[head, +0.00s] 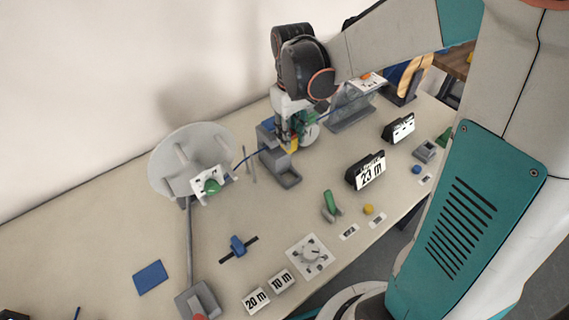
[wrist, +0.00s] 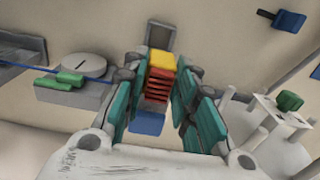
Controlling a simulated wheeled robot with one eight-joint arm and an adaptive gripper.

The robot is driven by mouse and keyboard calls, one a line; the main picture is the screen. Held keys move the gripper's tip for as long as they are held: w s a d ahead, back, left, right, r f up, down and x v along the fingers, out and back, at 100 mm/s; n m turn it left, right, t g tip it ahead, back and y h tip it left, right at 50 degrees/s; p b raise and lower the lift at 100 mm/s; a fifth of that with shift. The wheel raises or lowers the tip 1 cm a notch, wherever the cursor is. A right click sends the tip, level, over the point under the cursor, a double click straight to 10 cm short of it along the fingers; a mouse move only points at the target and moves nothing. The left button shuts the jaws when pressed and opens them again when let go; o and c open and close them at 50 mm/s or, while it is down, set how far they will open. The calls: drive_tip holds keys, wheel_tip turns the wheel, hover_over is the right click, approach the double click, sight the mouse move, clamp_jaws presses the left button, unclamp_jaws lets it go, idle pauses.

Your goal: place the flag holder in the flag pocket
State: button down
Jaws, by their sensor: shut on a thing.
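My gripper (head: 296,132) is over the far side of the bench, at a grey and blue fixture. In the wrist view its teal-padded fingers (wrist: 161,88) are on either side of a block with a yellow end (wrist: 160,62), a red ribbed middle and a blue end; I take this as the flag holder. Its yellow part (head: 293,146) shows below the gripper in the head view. A small grey open-framed bracket (wrist: 160,38) lies just beyond the yellow end, perhaps the flag pocket; it seems to be the grey bracket (head: 288,177) in the head view. Whether they touch is unclear.
A blue line runs from the fixture to a round grey reel (head: 170,160) with a green knob (head: 211,186) at left. Small parts lie in front.

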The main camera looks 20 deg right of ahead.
drive_tip(key=b, duration=0.4)
hover_over(289, 180)
wheel_tip(289, 180, down, 14)
drive_tip(key=shift+f, duration=0.1)
drive_tip(key=c, duration=1.3)
unclamp_jaws()
drive_tip(key=shift+f, duration=0.1)
wheel_tip(289, 180, up, 13)
drive_tip(key=p, duration=0.4)
drive_tip(key=shift+s+f, duration=0.15)
drive_tip(key=s+r+m+t, duration=0.3)
drive_tip(key=s+r+t, duration=0.4)
drive_tip(key=s+r, duration=0.4)
drive_tip(key=shift+s+r+m, duration=0.15)
drive_tip(key=shift+s+m, duration=0.15)
drive_tip(key=shift+s, duration=1.6)
